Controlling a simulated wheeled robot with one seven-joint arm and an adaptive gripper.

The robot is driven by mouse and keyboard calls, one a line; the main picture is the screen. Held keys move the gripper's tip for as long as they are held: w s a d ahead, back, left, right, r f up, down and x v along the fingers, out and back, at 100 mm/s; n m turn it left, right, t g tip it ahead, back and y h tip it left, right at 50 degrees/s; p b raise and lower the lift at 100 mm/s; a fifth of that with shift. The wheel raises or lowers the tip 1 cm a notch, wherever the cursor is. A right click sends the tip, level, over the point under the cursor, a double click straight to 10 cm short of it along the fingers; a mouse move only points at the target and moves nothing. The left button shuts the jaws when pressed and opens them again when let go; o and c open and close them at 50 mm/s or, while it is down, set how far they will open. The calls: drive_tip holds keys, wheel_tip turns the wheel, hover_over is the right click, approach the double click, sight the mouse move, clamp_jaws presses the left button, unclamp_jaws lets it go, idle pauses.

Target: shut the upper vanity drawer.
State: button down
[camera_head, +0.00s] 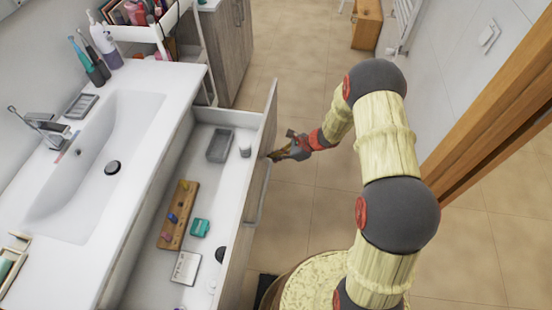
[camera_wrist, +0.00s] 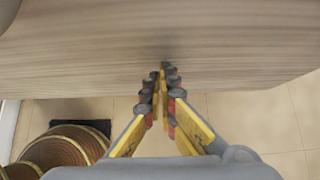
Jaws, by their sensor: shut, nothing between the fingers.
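The upper vanity drawer (camera_head: 222,265) stands pulled out under the white sink top in the head view, with its inside and contents exposed. Its wood-grain front panel fills the upper part of the wrist view (camera_wrist: 150,45). My gripper (camera_head: 275,156) is shut and empty, at the outer face of the drawer front near its far end. In the wrist view the closed fingertips (camera_wrist: 164,70) point at the panel and overlap its lower edge. I cannot tell whether they touch it.
The drawer holds a grey tray (camera_head: 220,145), a wooden board with small items (camera_head: 179,215), a teal box (camera_head: 200,228) and a white card (camera_head: 186,268). A white cart (camera_head: 140,32) stands behind the vanity. A wooden door frame (camera_head: 490,110) is at right.

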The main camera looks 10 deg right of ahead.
drive_tip(key=w+a, duration=0.4)
drive_tip(key=a, duration=0.6)
drive_tip(key=w+a+b, duration=0.1)
drive_tip(key=w+a, duration=0.3)
drive_tip(key=a, duration=0.6)
drive_tip(key=w+a, duration=0.4)
drive_tip(key=a, duration=0.6)
drive_tip(key=shift+w+a, duration=0.2)
drive_tip(key=shift+w, duration=0.1)
drive_tip(key=shift+r, duration=0.1)
